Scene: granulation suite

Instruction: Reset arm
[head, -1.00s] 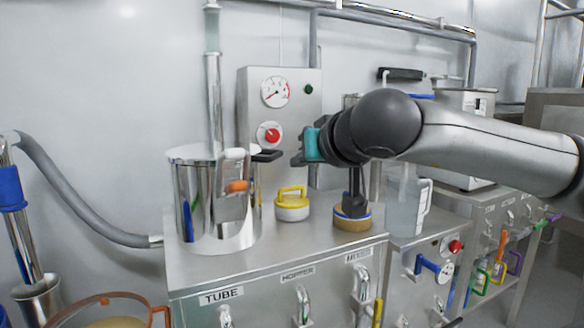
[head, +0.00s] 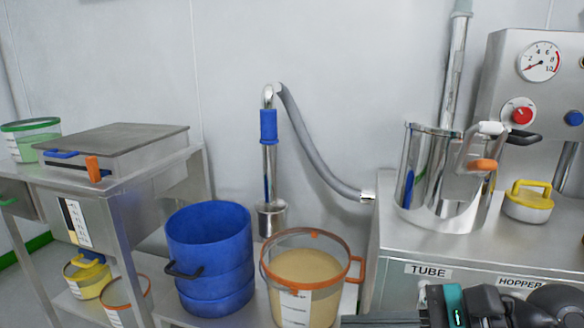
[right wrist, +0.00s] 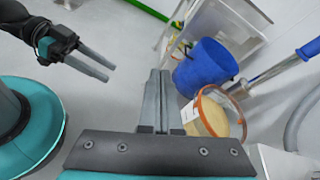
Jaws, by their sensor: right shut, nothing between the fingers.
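My right gripper (right wrist: 157,100) points ahead in the right wrist view, its two grey fingers pressed together with nothing between them. In the head view my right gripper (head: 384,320) shows only in part at the bottom right edge, in front of the labelled steel cabinet (head: 385,262). My left gripper (right wrist: 93,64) is in the upper left of the right wrist view, its fingers parted and empty. It is outside the head view. My teal and black base fills the lower left of the right wrist view.
A blue bin (head: 209,258) and an orange-rimmed tub of tan powder (head: 306,285) stand left of the cabinet. A steel vessel (head: 425,185) and yellow-lidded container (head: 528,201) stand on it. A grey hose (head: 315,148) hangs behind. Open floor surrounds my left gripper.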

